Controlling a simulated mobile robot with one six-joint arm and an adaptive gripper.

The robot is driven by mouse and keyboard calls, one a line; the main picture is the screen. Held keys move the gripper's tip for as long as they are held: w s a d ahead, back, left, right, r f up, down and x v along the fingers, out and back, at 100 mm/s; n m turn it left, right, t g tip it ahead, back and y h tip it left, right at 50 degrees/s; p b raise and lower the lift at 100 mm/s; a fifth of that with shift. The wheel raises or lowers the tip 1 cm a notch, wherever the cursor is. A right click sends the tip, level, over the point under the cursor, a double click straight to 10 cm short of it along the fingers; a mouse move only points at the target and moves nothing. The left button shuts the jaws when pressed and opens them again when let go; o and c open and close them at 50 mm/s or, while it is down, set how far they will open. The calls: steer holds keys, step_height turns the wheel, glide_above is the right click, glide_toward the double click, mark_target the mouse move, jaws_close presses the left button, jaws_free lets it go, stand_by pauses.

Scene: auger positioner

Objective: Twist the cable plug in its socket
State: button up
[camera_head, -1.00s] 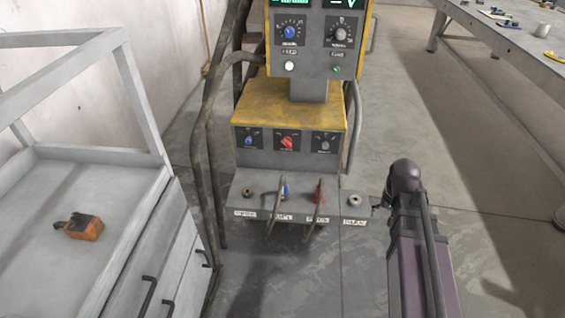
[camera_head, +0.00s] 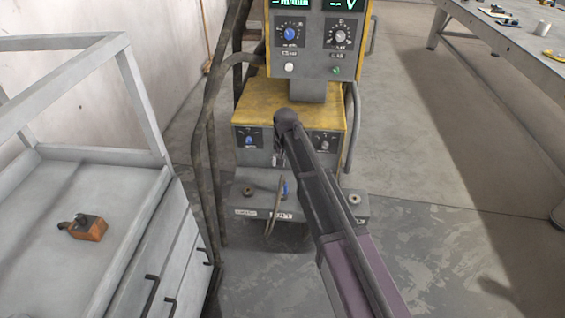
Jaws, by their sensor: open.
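The yellow and grey machine (camera_head: 265,95) has a lower shelf (camera_head: 262,180) with a row of sockets on its top. A blue cable plug (camera_head: 285,188) sits in one socket there, with its cable (camera_head: 273,212) hanging over the front edge. The red plug beside it is hidden behind my arm. My gripper (camera_head: 279,157) hangs below the dark wrist, in front of the machine's lower panel and above the blue plug. It is small and partly hidden by the wrist; it is open, with nothing seen in it.
Bare sockets show at the shelf's left (camera_head: 248,190) and right (camera_head: 355,198) ends. Thick hoses (camera_head: 207,120) run down the machine's left side. A grey drawer cart (camera_head: 150,235) holding an orange tool (camera_head: 90,228) stands at left. A workbench (camera_head: 515,50) is at upper right. Floor right is clear.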

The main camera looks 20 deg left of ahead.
mark_target(283, 184)
steer(key=shift+a, duration=0.4)
steer(key=shift+f, duration=0.2)
step_height(283, 184, down, 13)
steer(key=b, duration=1.3)
steer(key=shift+f+b, duration=0.15)
steer(key=shift+b, duration=0.25)
steer(key=shift+c, duration=0.2)
jaws_close()
